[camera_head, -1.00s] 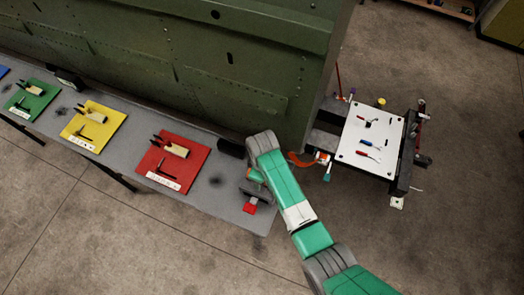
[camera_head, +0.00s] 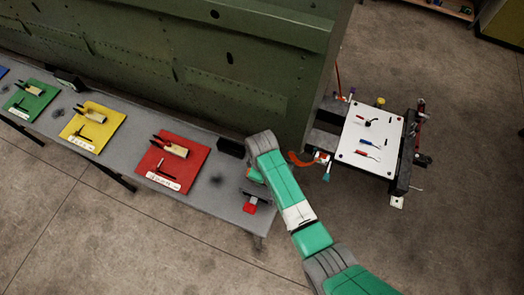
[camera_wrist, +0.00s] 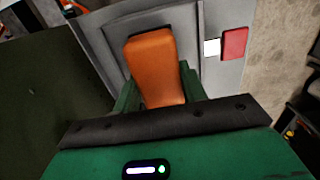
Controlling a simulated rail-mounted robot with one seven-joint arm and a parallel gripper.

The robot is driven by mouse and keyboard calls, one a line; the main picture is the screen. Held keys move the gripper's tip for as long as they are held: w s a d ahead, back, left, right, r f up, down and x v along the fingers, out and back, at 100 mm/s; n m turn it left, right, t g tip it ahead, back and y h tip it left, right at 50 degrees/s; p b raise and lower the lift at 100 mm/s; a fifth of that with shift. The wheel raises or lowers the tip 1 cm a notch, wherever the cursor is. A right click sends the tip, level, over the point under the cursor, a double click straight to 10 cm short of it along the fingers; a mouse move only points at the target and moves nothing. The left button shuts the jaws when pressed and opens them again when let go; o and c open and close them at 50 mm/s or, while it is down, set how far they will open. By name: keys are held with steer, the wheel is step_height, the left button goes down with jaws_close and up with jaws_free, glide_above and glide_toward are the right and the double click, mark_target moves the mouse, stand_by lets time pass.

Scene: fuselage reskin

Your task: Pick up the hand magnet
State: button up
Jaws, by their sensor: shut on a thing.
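The hand magnet appears as an orange block-shaped grip (camera_wrist: 152,58) in the wrist view. My gripper (camera_wrist: 160,88) has its two green fingers on either side of the orange grip and is shut on it. The grip's lower end is hidden between the fingers and the dark gripper bar. Below it is the grey bench top. In the head view my arm's end is over the right end of the bench (camera_head: 218,200), and the fingers and the magnet are mostly hidden behind the arm.
A red piece (camera_wrist: 235,43) lies at the bench's end. A red mat (camera_head: 195,160) with tools lies left of my arm, with yellow (camera_head: 110,118) and green (camera_head: 45,92) mats farther left. The green fuselage panel (camera_head: 180,65) rises behind the bench. A white-topped cart (camera_head: 385,132) stands right.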

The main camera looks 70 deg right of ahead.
step_height(320, 180, up, 3)
steer(key=shift+f, duration=0.2)
steer(key=s+a+r, duration=0.1)
steer(key=s+a, duration=0.8)
steer(key=s, duration=0.4)
steer(key=shift+r, duration=0.2)
